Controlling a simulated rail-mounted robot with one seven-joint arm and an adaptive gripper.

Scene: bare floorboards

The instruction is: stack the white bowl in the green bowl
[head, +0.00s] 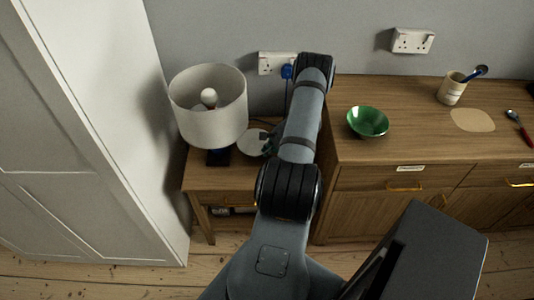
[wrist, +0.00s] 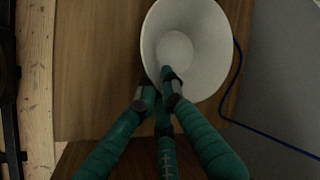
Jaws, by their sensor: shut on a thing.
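The white bowl (wrist: 205,65) shows large in the wrist view, with its inside facing the camera. My gripper (wrist: 162,88) is shut on the bowl's near rim, with its teal fingers pinching the wall. In the head view the white bowl (head: 251,143) is at the small side table, partly hidden by my arm and gripper (head: 269,147). I cannot tell whether it touches the tabletop. The green bowl (head: 367,122) stands upright and looks empty on the wooden cabinet, to the right of my arm.
A lamp (head: 208,105) with a white shade stands on the side table (head: 195,178), close left of the bowl. The cabinet top (head: 400,153) is higher, with a cup (head: 452,89), a round tan mat (head: 472,120) and a red-handled spoon (head: 519,128). A blue cable (wrist: 238,65) runs beside the bowl.

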